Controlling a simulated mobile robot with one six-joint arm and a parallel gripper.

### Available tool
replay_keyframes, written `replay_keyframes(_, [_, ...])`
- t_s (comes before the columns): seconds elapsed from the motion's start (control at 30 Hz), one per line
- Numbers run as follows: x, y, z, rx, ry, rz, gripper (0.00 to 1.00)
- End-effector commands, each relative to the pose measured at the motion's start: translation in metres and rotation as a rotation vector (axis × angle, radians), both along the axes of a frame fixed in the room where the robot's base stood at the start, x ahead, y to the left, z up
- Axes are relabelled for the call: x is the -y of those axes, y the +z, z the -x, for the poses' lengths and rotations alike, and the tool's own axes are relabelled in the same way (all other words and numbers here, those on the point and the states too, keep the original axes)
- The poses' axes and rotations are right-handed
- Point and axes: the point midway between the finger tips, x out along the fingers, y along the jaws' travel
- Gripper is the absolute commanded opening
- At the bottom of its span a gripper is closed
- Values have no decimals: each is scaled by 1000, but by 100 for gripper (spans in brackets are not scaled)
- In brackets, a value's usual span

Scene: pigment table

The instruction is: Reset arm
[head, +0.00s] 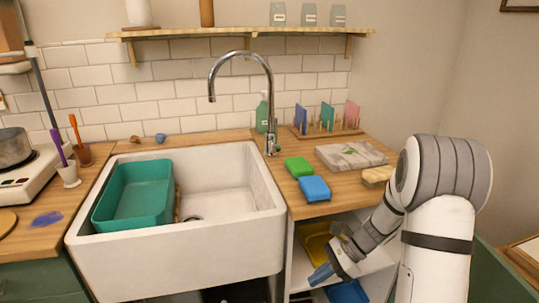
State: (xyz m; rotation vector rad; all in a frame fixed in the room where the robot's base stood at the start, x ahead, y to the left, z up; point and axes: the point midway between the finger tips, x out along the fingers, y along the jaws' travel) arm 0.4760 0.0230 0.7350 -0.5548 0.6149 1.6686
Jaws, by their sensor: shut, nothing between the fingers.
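My arm comes in from the right, in front of the open shelf unit below the counter. My gripper (322,272) is at its lower left end, in front of the shelves and below the counter top. It is shut and empty, and its fingers look small and partly unclear against the shelf. A yellow tray (314,243) on the upper shelf is partly hidden behind the arm. A blue tray (347,291) is lower down, also partly covered.
A white sink (170,265) with a teal tub (136,198) stands to the left. A green sponge (299,166), a blue sponge (314,188) and a stone slab (351,155) lie on the right counter. The tall faucet (271,105) rises behind the sink.

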Motion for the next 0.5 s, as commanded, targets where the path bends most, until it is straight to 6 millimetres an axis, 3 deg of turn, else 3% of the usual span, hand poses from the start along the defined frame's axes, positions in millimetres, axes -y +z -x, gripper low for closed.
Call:
replay_keyframes(0.03, [-3,35,11,66,74,41,0])
replay_keyframes(0.1, [-5,63,26,151,177,95,0])
replay_keyframes(0.5, [1,205,111,613,788,404,0])
